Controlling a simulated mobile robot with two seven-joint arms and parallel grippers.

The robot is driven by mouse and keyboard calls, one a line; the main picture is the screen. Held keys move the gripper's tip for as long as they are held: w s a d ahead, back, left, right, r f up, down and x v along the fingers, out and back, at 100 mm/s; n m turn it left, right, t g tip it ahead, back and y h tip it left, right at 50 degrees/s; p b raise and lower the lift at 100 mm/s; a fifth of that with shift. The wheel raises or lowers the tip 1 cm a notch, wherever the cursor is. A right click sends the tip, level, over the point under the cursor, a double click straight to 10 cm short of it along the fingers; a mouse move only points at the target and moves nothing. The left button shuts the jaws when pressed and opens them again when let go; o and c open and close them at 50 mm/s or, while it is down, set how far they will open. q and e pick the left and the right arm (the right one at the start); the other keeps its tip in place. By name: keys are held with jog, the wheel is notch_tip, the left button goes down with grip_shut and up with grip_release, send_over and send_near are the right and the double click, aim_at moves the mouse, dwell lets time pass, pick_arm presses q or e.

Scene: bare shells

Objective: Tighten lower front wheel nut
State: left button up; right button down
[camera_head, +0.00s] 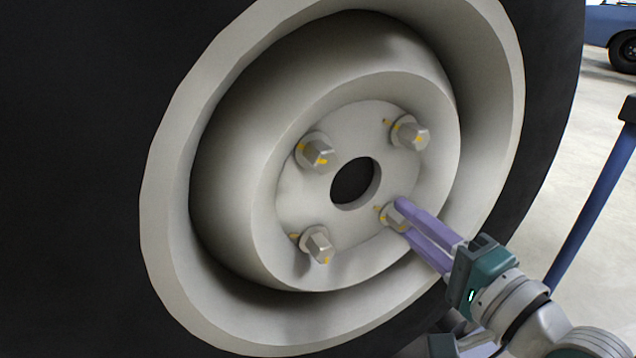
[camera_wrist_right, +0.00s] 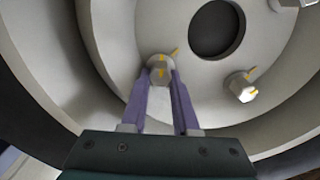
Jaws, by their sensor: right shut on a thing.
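A light grey wheel (camera_head: 325,95) with a dark tyre (camera_head: 70,150) fills most of the head view. Several hex nuts sit around its centre hole. My right gripper (camera_head: 402,216) has purple fingers and is shut on the lower right nut (camera_head: 389,217). In the right wrist view this nut (camera_wrist_right: 159,67) sits between the fingertips. The lower left nut (camera_head: 318,245) is free. My left gripper is out of view.
The upper left nut (camera_head: 318,153) and upper right nut (camera_head: 411,134) also carry yellow marks. The raised rim (camera_head: 165,215) surrounds the recessed hub. A blue post (camera_head: 592,205) stands at right, with pale open floor around it and a blue vehicle (camera_head: 612,24) behind.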

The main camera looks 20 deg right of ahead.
jog(key=m, duration=0.3)
jog(key=m+b, duration=0.1)
jog(key=shift+f+m, duration=0.25)
jog(key=shift+m, duration=0.05)
jog(key=shift+m+b, duration=0.4)
jog(key=shift+m, duration=1.4)
jog(key=c, duration=0.7)
grip_release()
jog(key=shift+o, duration=0.2)
jog(key=s+p, duration=0.3)
jog(key=s, duration=0.7)
jog(key=shift+d+p, duration=0.3)
